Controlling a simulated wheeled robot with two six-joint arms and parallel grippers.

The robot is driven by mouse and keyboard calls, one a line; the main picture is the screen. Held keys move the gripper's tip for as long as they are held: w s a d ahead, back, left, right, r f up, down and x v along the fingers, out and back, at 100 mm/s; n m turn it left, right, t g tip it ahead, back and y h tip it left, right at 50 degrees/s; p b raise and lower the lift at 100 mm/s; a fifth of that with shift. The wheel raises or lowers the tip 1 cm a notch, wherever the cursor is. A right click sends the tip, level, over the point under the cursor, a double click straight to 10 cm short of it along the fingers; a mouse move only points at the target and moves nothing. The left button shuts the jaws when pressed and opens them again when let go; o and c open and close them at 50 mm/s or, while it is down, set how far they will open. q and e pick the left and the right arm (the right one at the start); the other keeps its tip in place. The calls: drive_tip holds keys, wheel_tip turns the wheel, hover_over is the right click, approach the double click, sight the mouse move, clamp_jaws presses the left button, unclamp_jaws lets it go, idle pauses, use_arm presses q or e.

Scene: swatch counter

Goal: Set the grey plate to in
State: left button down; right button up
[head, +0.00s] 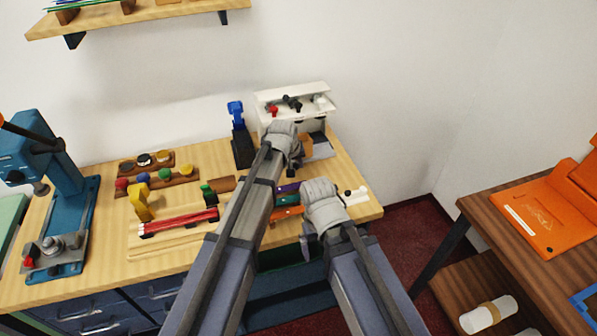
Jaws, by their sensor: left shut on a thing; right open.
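A grey plate (321,150) shows at the lower front of a white box-like unit (268,97) at the back right of the wooden counter. My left gripper (291,139) is in front of this unit, at the left side of the plate. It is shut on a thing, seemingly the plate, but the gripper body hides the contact. How far in the plate sits cannot be told. My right gripper (322,197) is open, lower and nearer, over the counter's front right part.
Small dark, red and white parts stand on the unit. A blue-and-black tool (238,135) stands left of it. A blue press (62,190), colored knobs and a red-striped wooden tray (160,233) lie further left. A side table with an orange case (550,212) is at right.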

use_arm(q)
drive_tip(key=w, duration=0.2)
drive_tip(key=w+a, duration=0.1)
drive_tip(key=w, duration=0.3)
drive_tip(key=shift+a, duration=0.4)
drive_tip(key=shift+s, duration=0.1)
drive_tip(key=c, duration=0.7)
unclamp_jaws()
drive_tip(key=shift+o, duration=0.2)
drive_tip(key=p+v, duration=0.7)
drive_tip(key=v, duration=0.1)
drive_tip(key=shift+f, duration=0.1)
